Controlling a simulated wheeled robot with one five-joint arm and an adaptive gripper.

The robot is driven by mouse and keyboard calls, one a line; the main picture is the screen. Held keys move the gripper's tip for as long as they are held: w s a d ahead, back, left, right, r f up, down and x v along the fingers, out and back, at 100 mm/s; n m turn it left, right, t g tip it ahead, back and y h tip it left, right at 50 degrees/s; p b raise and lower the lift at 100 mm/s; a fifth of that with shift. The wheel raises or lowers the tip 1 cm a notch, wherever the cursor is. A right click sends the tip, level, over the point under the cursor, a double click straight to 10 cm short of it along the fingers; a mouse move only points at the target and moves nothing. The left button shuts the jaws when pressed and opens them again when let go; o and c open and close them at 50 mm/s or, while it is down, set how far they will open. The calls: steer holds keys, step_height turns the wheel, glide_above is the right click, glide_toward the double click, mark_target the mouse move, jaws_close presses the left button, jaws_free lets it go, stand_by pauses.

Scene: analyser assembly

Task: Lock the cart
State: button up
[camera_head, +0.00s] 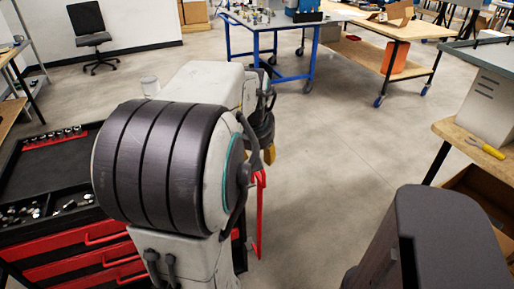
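A red and black tool cart (62,244) stands at the lower left, with drawers, red handles and a black top holding small metal parts. My arm covers its right side. A red upright part (259,212) shows just right of my arm; I cannot tell whether it belongs to this cart. No lock can be made out. A blue-framed table on casters (270,50) stands at the back. What seems to be my gripper (265,135), dark with a yellow piece, is mostly hidden behind my arm, so its fingers cannot be judged.
A wooden-topped bench on casters (395,28) stands at the back right, with an orange bin (392,57) beneath. A wooden table (462,132) with yellow-handled pliers (486,147) is at the right. An office chair (90,36) is at the back left. The middle floor is clear.

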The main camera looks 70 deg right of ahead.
steer(key=v, duration=1.2)
stand_by(0.7)
step_height(320, 180, down, 8)
steer(key=a+m, duration=0.2)
steer(key=m, duration=0.2)
steer(key=w+a+f+n+y+p, duration=0.2)
steer(key=w+a+f, duration=0.1)
steer(key=w+a, duration=0.4)
steer(key=w+a+r+n+t+y+p, duration=0.1)
steer(key=w+a+n+p, duration=0.1)
steer(key=a+n, duration=0.2)
steer(key=w+a+r+n+t+y+p, duration=0.1)
steer(key=a+n, duration=0.3)
steer(key=a, duration=0.7)
steer(key=w+a+r+n+y+p, duration=0.1)
steer(key=w+a+r+n+p, duration=0.1)
steer(key=a, duration=0.6)
steer(key=w+n+p, duration=0.1)
steer(key=n+p, duration=0.1)
steer(key=n, duration=0.1)
steer(key=shift+w+a+r+t, duration=0.2)
steer(key=shift+r+t, duration=0.15)
steer(key=shift+t, duration=0.05)
